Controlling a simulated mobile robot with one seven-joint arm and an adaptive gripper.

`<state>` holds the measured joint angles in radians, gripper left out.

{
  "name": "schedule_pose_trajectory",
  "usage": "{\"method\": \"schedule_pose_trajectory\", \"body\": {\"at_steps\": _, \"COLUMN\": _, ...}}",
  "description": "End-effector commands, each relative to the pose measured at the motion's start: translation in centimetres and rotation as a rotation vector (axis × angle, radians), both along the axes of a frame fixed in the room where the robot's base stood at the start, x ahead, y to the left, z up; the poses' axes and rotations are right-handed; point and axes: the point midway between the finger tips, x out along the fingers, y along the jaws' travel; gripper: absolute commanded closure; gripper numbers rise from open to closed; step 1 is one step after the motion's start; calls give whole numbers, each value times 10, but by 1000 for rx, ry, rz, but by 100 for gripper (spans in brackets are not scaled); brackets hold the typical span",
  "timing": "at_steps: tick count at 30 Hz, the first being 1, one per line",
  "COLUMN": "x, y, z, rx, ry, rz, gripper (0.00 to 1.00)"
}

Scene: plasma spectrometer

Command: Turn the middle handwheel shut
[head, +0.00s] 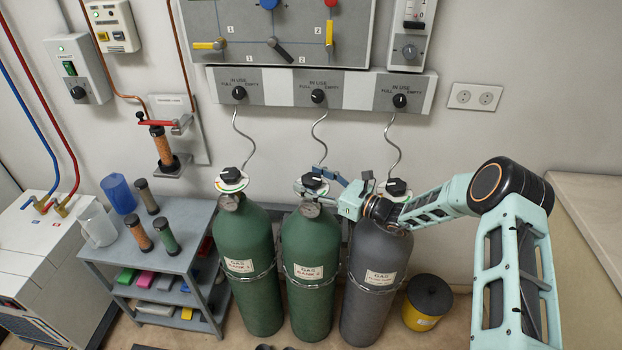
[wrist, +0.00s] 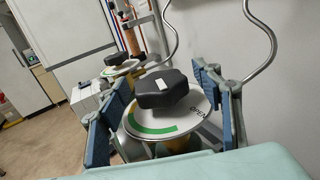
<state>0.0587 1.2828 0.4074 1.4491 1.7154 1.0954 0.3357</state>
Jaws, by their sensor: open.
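The middle handwheel (head: 312,180) is a dark knob on top of the middle green cylinder (head: 309,260). In the wrist view the handwheel (wrist: 163,90) is a black knob with a white mark, above a pale disc (wrist: 190,118) with a green arc at its front left and the word OPEN at its right. My gripper (head: 321,181) is at the middle cylinder's top, reaching in from the right. In the wrist view my gripper (wrist: 160,86) is open, with one blue-padded finger on each side of the knob. Gaps show between the fingers and the knob.
A left green cylinder (head: 246,265) with its own handwheel (head: 231,174) and a grey right cylinder (head: 375,290) with its handwheel (head: 396,187) stand close on either side. My arm passes over the grey cylinder. Thin curved pipes (head: 321,138) rise to the wall panel behind.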

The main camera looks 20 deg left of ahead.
Motion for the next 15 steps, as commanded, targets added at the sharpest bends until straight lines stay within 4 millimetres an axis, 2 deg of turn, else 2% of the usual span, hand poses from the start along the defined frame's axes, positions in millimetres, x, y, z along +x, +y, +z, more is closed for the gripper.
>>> {"method": "schedule_pose_trajectory", "body": {"at_steps": 7, "x": 0, "y": 1, "z": 0, "rx": 0, "ry": 0, "rz": 0, "gripper": 40}}
{"method": "schedule_pose_trajectory", "body": {"at_steps": 15, "x": 0, "y": 1, "z": 0, "rx": 0, "ry": 0, "rz": 0, "gripper": 69}}
